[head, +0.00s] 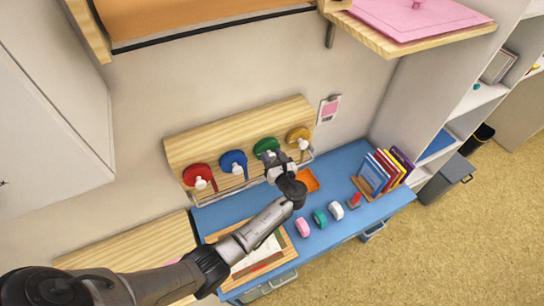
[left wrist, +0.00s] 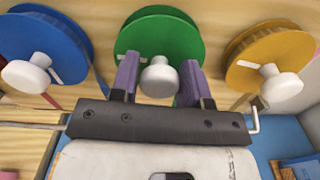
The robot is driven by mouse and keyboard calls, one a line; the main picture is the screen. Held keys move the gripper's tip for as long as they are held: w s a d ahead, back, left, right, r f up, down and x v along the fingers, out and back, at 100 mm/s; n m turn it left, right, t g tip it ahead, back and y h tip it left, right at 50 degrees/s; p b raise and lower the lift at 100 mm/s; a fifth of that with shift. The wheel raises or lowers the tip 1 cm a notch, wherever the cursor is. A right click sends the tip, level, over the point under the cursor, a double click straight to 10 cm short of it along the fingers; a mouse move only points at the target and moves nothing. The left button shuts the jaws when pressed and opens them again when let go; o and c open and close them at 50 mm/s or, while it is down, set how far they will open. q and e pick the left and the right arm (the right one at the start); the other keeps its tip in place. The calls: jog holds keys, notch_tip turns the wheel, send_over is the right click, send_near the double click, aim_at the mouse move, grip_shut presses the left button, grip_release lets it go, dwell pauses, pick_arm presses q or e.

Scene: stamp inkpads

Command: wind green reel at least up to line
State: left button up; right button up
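The green reel (head: 266,147) is on the wooden board on the wall, between the blue and yellow reels. In the left wrist view the green reel (left wrist: 160,35) is at top centre, with a white knob (left wrist: 159,76) on its front. My left gripper (head: 277,168) is in front of it and covers part of it in the head view. Its two purple fingers (left wrist: 158,80) stand on either side of the knob, very near it; I cannot tell whether they touch. I cannot make out a line for the green reel. My right gripper is not in view.
The blue reel (left wrist: 45,50) and yellow reel (left wrist: 270,62) flank it closely, each with a white knob. A red reel (head: 200,178) is farther left. Below, the blue desk (head: 330,190) holds an orange tray (head: 306,181), books (head: 384,171) and several small coloured items.

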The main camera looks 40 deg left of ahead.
pick_arm(q)
jog(key=c, duration=0.5)
jog(key=n+b, duration=0.2)
jog(key=shift+f+n, duration=0.1)
jog(key=shift+n, duration=0.3)
jog(key=n+b, duration=0.4)
jog(key=n, duration=0.1)
jog(key=shift+s+f, duration=0.1)
jog(key=n+b, duration=0.6)
jog(key=n, duration=0.1)
jog(key=shift+a+f+n+b, duration=0.1)
jog(key=shift+n+b, duration=0.2)
jog(key=shift+b, duration=0.1)
jog(key=shift+s+n+b, duration=0.1)
jog(key=shift+n+b, duration=1)
jog(key=shift+b, duration=0.1)
jog(key=shift+r+n+b, duration=0.2)
jog(key=shift+n+b, duration=0.3)
